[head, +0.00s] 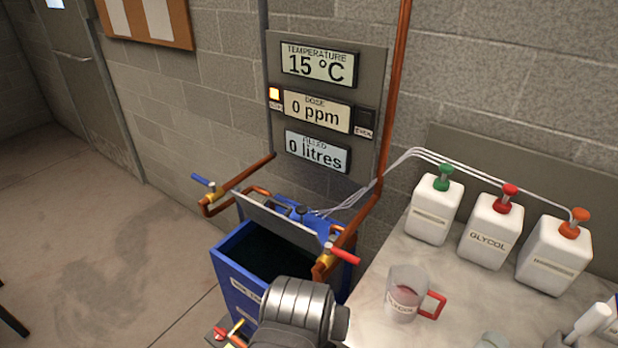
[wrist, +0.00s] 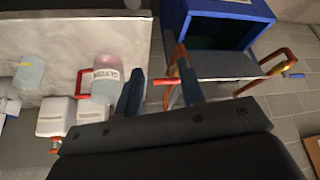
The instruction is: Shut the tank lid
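The blue tank (head: 236,277) stands on the floor in the head view, its top open and its inside dark. Its grey lid (head: 278,219) is raised and tilted up at the back edge, towards the wall. In the wrist view the tank (wrist: 174,14) is at top right, with the grey lid (wrist: 222,66) below its dark opening. My gripper (wrist: 158,92) shows in the wrist view with its two fingers apart and nothing held between them. The right finger overlaps the lid's left end in the picture; I cannot tell whether they touch. In the head view my wrist hides the tank's front right.
A red-handled valve (head: 345,255) and a blue-handled valve (head: 205,182) on copper pipes flank the lid. A bench (head: 375,335) at right carries a jug (head: 402,290) with a red handle and several white bottles (head: 490,232). The floor at left is clear.

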